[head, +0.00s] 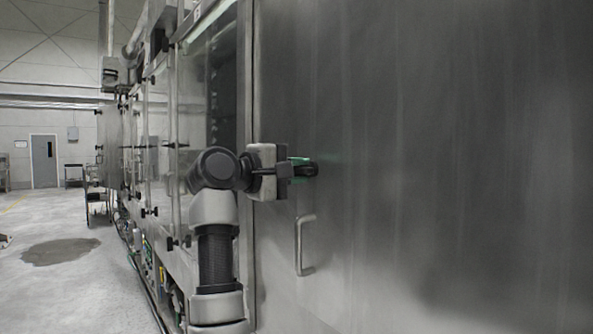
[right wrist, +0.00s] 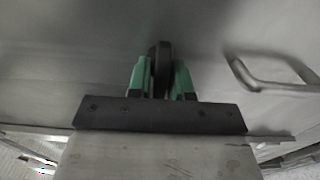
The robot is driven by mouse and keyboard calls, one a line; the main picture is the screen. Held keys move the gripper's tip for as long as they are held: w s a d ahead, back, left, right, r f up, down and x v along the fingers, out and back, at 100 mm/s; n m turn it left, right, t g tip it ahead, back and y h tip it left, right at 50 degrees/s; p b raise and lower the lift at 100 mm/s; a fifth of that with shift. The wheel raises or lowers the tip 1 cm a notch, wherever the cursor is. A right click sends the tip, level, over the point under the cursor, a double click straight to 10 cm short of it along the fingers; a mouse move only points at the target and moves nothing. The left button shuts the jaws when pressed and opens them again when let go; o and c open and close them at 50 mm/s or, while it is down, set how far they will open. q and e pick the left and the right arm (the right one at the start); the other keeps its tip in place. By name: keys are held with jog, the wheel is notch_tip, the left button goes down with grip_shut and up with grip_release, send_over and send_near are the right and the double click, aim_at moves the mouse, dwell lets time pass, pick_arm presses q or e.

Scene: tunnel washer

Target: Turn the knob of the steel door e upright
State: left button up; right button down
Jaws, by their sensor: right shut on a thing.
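The steel door (head: 430,150) fills the right half of the head view. Its black knob (head: 308,169) sits near the door's left edge, above the bar handle. My right gripper (head: 300,168) reaches the knob from the left, its green fingertips closed on it. In the right wrist view the black knob (right wrist: 161,70) stands between the two green fingers of my right gripper (right wrist: 160,78). The fingers hide part of the knob, so its exact angle is hard to read. My left gripper is not in view.
A steel bar handle (head: 302,245) is fixed to the door just below the knob; it also shows in the right wrist view (right wrist: 272,80). Glass-fronted washer panels (head: 155,130) run back on the left. The floor (head: 70,285) at the left is open, with a dark patch.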

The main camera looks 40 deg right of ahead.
jog(key=n, duration=0.4)
jog(key=shift+n, duration=0.4)
jog(key=n, duration=0.4)
jog(key=shift+n, duration=0.3)
jog(key=n, duration=0.4)
jog(key=shift+p, duration=0.3)
jog(key=shift+n, duration=2.2)
jog(key=c, duration=1.2)
grip_release()
jog(key=shift+o, duration=0.2)
